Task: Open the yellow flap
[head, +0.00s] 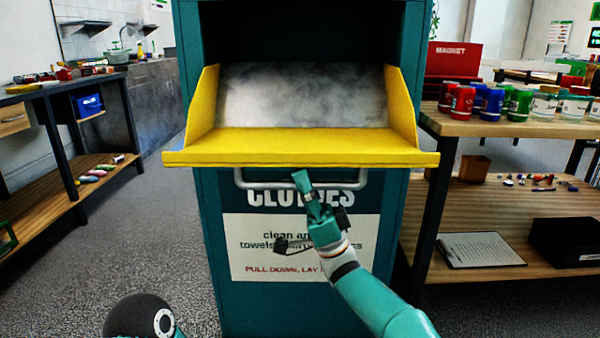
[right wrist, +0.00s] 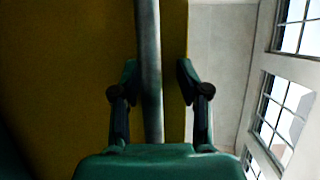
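The yellow flap (head: 300,144) on the teal clothes bin (head: 210,230) is tilted down and open, with a grey metal inner face between yellow side walls. A silver bar handle (head: 260,185) hangs under its front edge. My right gripper (head: 301,180) is at the handle's middle, below the flap. In the right wrist view, the bar (right wrist: 149,70) runs between the two fingers of my gripper (right wrist: 158,82). The fingers are apart, with a gap visible on the right side of the bar. My left gripper is out of view.
A wooden table (head: 480,128) with several cans stands close on the right, with a clipboard (head: 482,250) and black box on its lower shelf. A workbench (head: 50,95) stands on the left. The floor (head: 120,230) left of the bin is clear.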

